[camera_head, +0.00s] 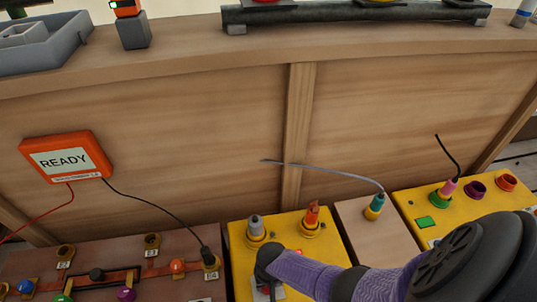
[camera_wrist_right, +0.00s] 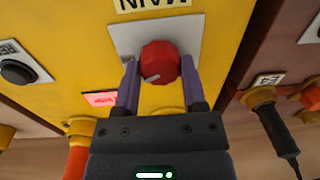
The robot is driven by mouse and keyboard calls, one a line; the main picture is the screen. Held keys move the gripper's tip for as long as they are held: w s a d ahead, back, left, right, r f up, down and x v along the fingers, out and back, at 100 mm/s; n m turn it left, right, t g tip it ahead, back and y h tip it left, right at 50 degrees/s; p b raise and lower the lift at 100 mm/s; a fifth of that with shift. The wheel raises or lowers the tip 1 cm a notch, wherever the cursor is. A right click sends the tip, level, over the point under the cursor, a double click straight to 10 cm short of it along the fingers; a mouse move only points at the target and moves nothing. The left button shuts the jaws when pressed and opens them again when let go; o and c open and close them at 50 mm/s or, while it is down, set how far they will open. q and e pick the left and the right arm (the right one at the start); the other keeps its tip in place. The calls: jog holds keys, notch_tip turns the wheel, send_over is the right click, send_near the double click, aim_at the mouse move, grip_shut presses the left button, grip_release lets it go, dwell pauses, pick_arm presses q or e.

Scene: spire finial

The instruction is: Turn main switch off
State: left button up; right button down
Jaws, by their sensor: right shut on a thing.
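The main switch is a round red knob (camera_wrist_right: 160,58) on a pale plate (camera_wrist_right: 119,40) on a yellow box. A partly cut-off label reading MAIN (camera_wrist_right: 150,3) is upside down at the top of the right wrist view. My right gripper (camera_wrist_right: 160,70) has one finger on each side of the knob and is shut on it. A pale mark on the knob faces lower left in that view. In the head view my right arm covers most of the switch on the yellow box (camera_head: 238,235). My left gripper is not in view.
The yellow box also carries a grey plug (camera_head: 255,226) and an orange plug (camera_head: 312,216). A brown panel with plugs and sockets (camera_head: 140,270) lies left of it, a second yellow box (camera_head: 402,204) right. An orange READY display (camera_head: 65,158) is on the wooden wall behind.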

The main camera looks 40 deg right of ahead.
jog(key=shift+n, duration=1)
jog(key=n, duration=0.2)
jog(key=shift+n, duration=0.3)
jog(key=n, duration=0.4)
jog(key=shift+g, duration=0.3)
jog(key=shift+n, duration=1.2)
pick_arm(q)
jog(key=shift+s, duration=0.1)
pick_arm(e)
jog(key=shift+n, duration=0.7)
jog(key=shift+c, duration=0.7)
grip_release()
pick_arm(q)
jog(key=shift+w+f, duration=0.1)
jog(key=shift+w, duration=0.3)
pick_arm(e)
jog(key=shift+w, duration=0.1)
